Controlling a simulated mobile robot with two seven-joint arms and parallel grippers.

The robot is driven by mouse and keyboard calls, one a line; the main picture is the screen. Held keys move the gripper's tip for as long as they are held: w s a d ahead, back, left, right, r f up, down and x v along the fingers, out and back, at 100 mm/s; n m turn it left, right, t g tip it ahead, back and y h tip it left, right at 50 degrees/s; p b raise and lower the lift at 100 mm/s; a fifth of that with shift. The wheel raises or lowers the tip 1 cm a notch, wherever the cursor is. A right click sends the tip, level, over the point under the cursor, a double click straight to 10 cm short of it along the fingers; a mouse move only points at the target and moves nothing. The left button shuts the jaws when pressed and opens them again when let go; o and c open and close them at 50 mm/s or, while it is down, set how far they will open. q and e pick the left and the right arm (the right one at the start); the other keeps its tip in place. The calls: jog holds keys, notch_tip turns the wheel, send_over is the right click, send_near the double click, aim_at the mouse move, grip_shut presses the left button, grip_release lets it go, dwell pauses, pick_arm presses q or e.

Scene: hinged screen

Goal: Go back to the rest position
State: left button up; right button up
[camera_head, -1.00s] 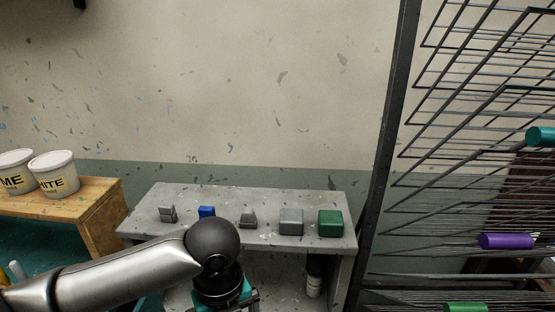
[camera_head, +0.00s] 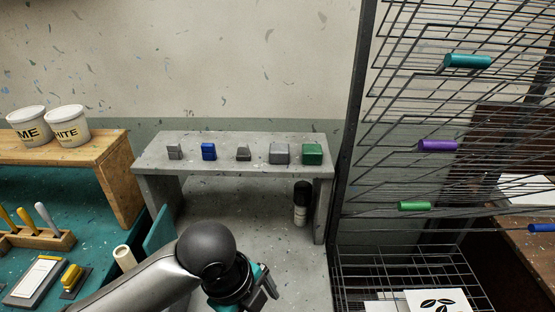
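My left arm (camera_head: 150,285) comes in from the lower left. Its dark round wrist joint is in front of the lower part of the grey bench area. My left gripper (camera_head: 268,290) is at the bottom of the view, pointing down and to the right. Its fingertips are small and partly hidden, so I cannot tell whether it is open or shut. No object shows in it. My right gripper is not in view.
A grey bench (camera_head: 155,162) holds several small blocks, including a blue block (camera_head: 208,152) and a green block (camera_head: 312,154). A wire rack (camera_head: 400,270) stands right. White buckets (camera_head: 68,125) stand on a wooden table (camera_head: 118,160). A teal worktop (camera_head: 90,228) lies at left.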

pick_arm(q)
jog(key=s+a+f+n+t+y, duration=0.1)
jog(key=s+a+f+n, duration=0.35)
jog(key=n, duration=0.75)
jog(key=s+a+f+n+t+y, duration=0.1)
jog(key=s+a+f+n+t, duration=0.1)
jog(key=s+a+n, duration=0.75)
notch_tip(320, 180, down, 33)
jog(key=w+d+n+g+b, duration=0.1)
jog(key=d+g+b, duration=0.1)
jog(key=b, duration=0.9)
jog(key=s+a+f+b, duration=0.1)
jog(key=s+f+b, duration=0.4)
jog(key=f, duration=0.7)
jog(key=s+a+f+g+b, duration=0.1)
jog(key=s+f+b, duration=0.4)
jog(key=s+f, duration=0.5)
notch_tip(320, 180, down, 2)
jog(key=shift+a+f+y+b, duration=0.15)
jog(key=shift+a+y+b, duration=0.15)
jog(key=shift+a, duration=0.3)
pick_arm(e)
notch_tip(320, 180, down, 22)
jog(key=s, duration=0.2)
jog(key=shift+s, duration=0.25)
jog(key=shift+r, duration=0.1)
